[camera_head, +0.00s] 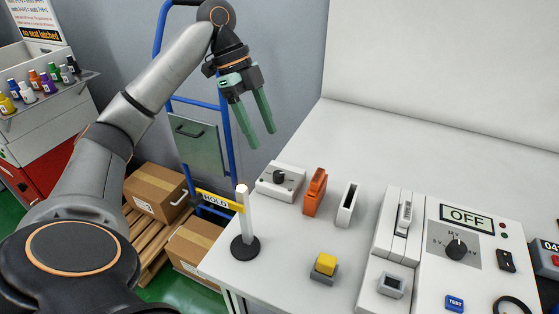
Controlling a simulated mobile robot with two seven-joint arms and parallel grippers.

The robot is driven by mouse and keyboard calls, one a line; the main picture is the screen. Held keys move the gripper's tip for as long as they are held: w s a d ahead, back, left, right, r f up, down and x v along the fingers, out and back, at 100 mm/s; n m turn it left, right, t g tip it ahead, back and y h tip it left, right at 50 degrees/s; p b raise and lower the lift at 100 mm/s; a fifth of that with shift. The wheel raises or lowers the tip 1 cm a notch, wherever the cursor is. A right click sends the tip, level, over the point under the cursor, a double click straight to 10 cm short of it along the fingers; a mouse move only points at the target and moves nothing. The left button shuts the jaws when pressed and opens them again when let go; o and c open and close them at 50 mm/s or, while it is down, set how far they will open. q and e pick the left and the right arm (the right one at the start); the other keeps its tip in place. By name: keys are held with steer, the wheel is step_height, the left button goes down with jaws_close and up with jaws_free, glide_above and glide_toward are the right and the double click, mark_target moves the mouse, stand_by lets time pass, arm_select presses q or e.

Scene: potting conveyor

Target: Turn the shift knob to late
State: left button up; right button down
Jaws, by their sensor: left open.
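A small black knob (279,177) sits on a light grey box (271,188) near the back left of the white bench. Its markings are too small to read. A second black knob (456,249) sits on a grey plate on the right panel, under a display reading OFF. I cannot tell from lettering which is the shift knob. My left gripper (256,132) has two green fingers, open and empty, pointing down. In the picture it is above and slightly left of the small knob, apart from it. My right gripper is not in view.
On the white bench (310,258), an orange block (315,191), a white slotted piece (347,204) and a yellow button (326,264) stand nearby. Boxes (155,190) and a blue hand truck (222,130) stand beyond.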

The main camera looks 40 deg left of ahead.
mark_target(278, 174)
arm_select(q)
steer(key=b+x, duration=0.2)
steer(key=x, duration=0.7)
steer(key=shift+d+f, duration=0.1)
steer(key=shift+f, duration=0.2)
steer(key=shift+c, duration=0.2)
jaws_close()
